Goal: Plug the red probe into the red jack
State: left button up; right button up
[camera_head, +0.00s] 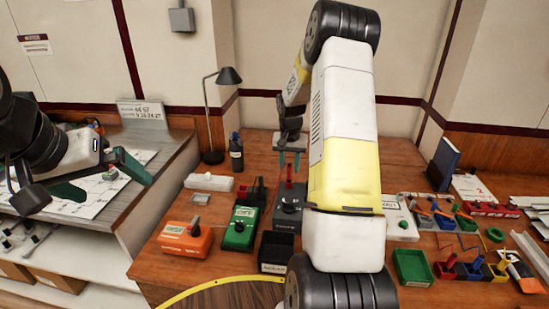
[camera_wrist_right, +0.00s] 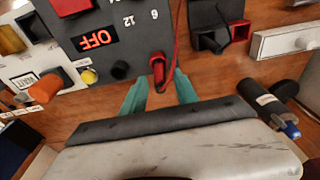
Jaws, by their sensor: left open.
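The red probe (camera_wrist_right: 157,72) stands at the edge of a grey box (camera_wrist_right: 105,35) with a lit OFF display in the right wrist view. A red cable runs up from it. I cannot make out the red jack or tell whether the probe sits in it. In the head view the grey box (camera_head: 288,216) shows a red upright piece (camera_head: 289,174). My right gripper (camera_head: 290,166) is above that piece, fingers apart. In the wrist view its teal fingertips (camera_wrist_right: 163,76) flank the probe, with a gap visible. My left gripper (camera_head: 116,186) is open and empty, far left.
An orange box (camera_head: 186,239), a green box (camera_head: 240,228) and a black tray (camera_head: 276,252) stand nearby. A white block (camera_head: 209,182) and a dark bottle (camera_head: 236,155) are behind. A green tray (camera_head: 412,267) is at right. My right arm hides the table's middle.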

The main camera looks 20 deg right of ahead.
jog(key=shift+r, duration=0.15)
jog(key=s+a+r+n, duration=0.1)
jog(key=s+a+r, duration=0.15)
jog(key=r, duration=0.45)
jog(key=s+a+r+t, duration=0.1)
jog(key=s+a+r, duration=0.15)
jog(key=r, duration=0.45)
jog(key=s+a+r+n, duration=0.1)
jog(key=s+r, duration=0.3)
jog(key=r, duration=0.3)
jog(key=s+a+r+n+t+y, duration=0.1)
jog(key=s+a, duration=0.4)
jog(key=s, duration=0.6)
jog(key=s+a+r+n+t+y, duration=0.2)
jog(key=s+a, duration=0.3)
jog(key=s, duration=0.6)
jog(key=shift+a+r+n+t, duration=0.3)
jog(key=shift+r+n, duration=0.1)
jog(key=shift+r, duration=0.1)
jog(key=shift+o, duration=0.2)
